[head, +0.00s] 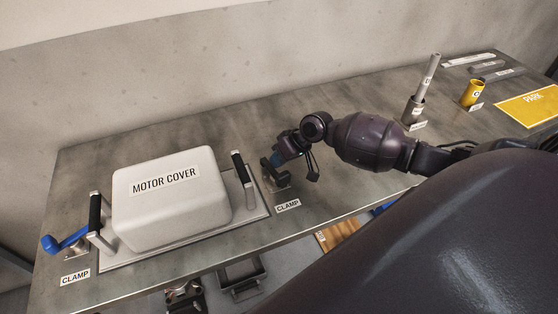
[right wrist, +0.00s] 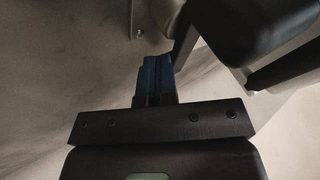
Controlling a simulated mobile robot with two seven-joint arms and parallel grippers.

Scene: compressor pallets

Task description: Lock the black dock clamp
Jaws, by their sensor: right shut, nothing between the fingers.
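The black dock clamp (head: 272,176) is on the bench at the right side of the motor cover's plate, behind a "CLAMP" label (head: 288,206). My right gripper (head: 277,160) is at the clamp's upper end, with its blue fingers close to the black part. I cannot tell whether they touch. The fingers partly hide the clamp. In the right wrist view, the blue fingers (right wrist: 155,78) are together and empty, and dark parts lie just beyond them to the right. I cannot tell the lever's exact angle. My left gripper is not in view.
The white motor cover (head: 170,195) sits on a plate with black upright handles (head: 238,168) at its sides. A blue clamp (head: 65,243) is at its left. A cylinder in a holder (head: 413,108), a yellow cup (head: 472,93) and a yellow "PARK" mat (head: 530,106) are farther right.

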